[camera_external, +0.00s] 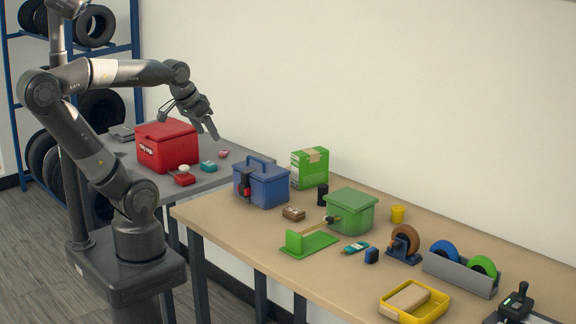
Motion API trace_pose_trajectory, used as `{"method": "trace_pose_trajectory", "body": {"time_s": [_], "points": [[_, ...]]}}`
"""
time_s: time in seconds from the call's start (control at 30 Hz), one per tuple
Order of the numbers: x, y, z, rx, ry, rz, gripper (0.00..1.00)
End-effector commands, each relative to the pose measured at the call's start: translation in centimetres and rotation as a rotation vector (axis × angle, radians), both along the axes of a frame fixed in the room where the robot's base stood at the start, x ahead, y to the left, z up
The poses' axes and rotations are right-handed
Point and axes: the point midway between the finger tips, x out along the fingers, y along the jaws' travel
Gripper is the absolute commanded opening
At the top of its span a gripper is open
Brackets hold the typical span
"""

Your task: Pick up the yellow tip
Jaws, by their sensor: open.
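A small yellow cylinder (398,214), shaped like a cup, stands upright on the wooden table, to the right of the green lidded box (350,210). It is the small plain yellow thing in view; I cannot tell for sure that it is the yellow tip. A larger yellow tray (432,314) holding a tan block (408,298) lies near the front edge. My gripper (188,124) is open and empty, raised above the grey table by the red box, far to the left of the yellow cylinder.
The wooden table (225,220) also carries a blue toolbox (262,185), a green carton (310,168), a black cylinder (322,194), a tape dispenser (404,247) and a grey tape rack (460,274). A red box (167,146) stands on the grey table.

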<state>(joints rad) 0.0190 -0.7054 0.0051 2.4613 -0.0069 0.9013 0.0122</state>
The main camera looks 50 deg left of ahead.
Motion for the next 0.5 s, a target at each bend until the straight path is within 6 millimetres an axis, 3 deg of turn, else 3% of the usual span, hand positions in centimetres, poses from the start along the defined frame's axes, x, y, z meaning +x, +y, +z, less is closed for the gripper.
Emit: {"method": "trace_pose_trajectory", "body": {"time_s": [0.23,0.5], "points": [[6.9,-2.7,2.7,-0.017,0.039,-0.111,0.64],[15.2,-7.0,3.7,-0.022,0.080,-0.237,0.64]]}}
